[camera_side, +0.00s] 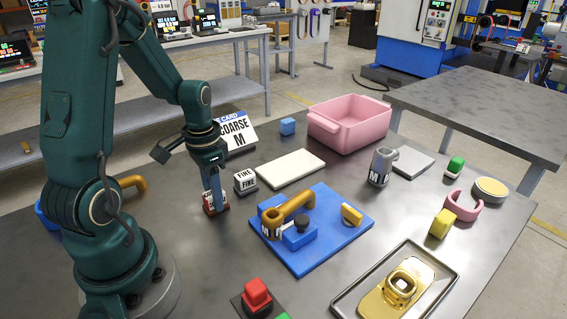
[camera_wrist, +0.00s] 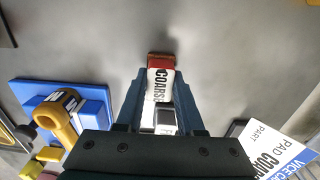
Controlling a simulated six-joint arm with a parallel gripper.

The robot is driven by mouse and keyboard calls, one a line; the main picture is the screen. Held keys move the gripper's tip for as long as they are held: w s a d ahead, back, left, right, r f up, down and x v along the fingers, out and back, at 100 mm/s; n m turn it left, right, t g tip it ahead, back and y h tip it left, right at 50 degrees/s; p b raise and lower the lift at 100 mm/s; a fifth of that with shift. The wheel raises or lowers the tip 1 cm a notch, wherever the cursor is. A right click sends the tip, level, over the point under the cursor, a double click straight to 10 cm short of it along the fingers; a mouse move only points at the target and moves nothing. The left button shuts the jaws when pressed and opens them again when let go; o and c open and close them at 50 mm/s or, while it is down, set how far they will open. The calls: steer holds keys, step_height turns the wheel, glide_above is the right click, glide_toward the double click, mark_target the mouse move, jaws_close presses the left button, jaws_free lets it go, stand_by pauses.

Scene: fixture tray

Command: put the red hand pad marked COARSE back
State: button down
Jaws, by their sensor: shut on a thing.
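The red hand pad (camera_side: 214,204), with a white label reading COARSE, is between the fingers of my gripper (camera_side: 210,180). In the wrist view the pad (camera_wrist: 160,75) shows its label, a red band and a brown edge, with a finger of my gripper (camera_wrist: 158,95) on each side. My gripper is shut on it. The pad is upright close to the table; I cannot tell whether it touches. A white-and-grey block marked FINE (camera_side: 245,182) stands just right of it. A card (camera_side: 237,133) behind reads COARSE and M.
A blue fixture (camera_side: 335,240) with a gold pipe piece (camera_side: 290,208) lies to the right. A white slab (camera_side: 290,168), pink bin (camera_side: 350,122) and small blue block (camera_side: 287,126) are behind. A red button (camera_side: 256,294) stands in front. Bare table lies between the pad and the button.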

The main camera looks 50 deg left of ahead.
steer(key=c, duration=0.5)
jaws_free()
steer(key=shift+r, duration=0.1)
step_height(320, 180, up, 12)
steer(key=shift+s+d+r+t, duration=0.4)
steer(key=shift+s+d+t, duration=0.4)
steer(key=shift+d, duration=1.55)
steer(key=shift+s+d+r+t, duration=0.45)
steer(key=shift+d+t, duration=0.6)
steer(key=shift+d, duration=1.35)
steer(key=shift+s+d+r+t, duration=0.3)
steer(key=shift+s+d+t, duration=0.55)
steer(key=shift+d, duration=1.5)
steer(key=shift+w, duration=0.15)
